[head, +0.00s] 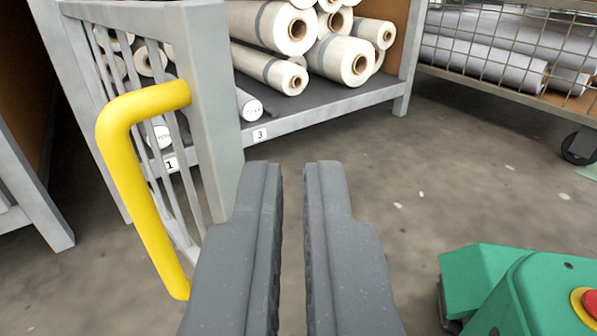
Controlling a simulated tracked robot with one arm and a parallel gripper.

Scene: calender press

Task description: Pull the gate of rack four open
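A grey barred gate (205,100) with a thick yellow handle (128,180) stands at the left of the view. Its handle is on the side facing me. Through its bars I see rolls and a label reading 1; a label reading 3 (260,134) is on the rack rail just right of the gate. No label reading 4 shows, so I cannot tell which rack this gate belongs to. My gripper (293,168) is at the lower middle, right of the handle and apart from it. Its fingers are parted by a narrow gap with nothing between them.
A rack shelf (370,92) behind holds several white rolls (342,58). A wire-mesh cart (500,55) with grey rolls and a black caster (579,146) stands at the upper right. Bare concrete floor (400,180) lies between. A grey rack leg (35,200) stands at far left.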

